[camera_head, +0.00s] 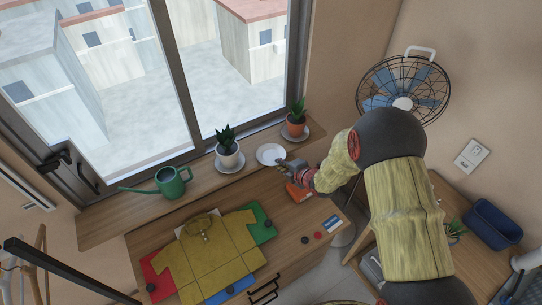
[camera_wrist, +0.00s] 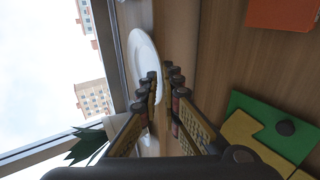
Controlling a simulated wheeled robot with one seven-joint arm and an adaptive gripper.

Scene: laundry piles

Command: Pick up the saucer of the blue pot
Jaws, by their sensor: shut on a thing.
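An empty white saucer (camera_head: 270,154) is at the window sill, between two potted plants. It also shows in the wrist view (camera_wrist: 143,50), seen at a steep slant. My gripper (camera_head: 281,164) reaches in from the right and is shut on the saucer's near rim. In the wrist view the fingertips (camera_wrist: 161,82) meet the rim, and the fingers hide part of it. I cannot tell whether the saucer touches the sill. No pot stands on it. A dark blue rounded container (camera_head: 494,224) is on the desk at the right.
A white potted plant (camera_head: 229,155) and a terracotta potted plant (camera_head: 296,126) stand close on either side, on saucers. A green watering can (camera_head: 170,183) is farther left. A yellow shirt (camera_head: 208,256) lies on the lower table, with an orange object (camera_head: 298,192) near my arm.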

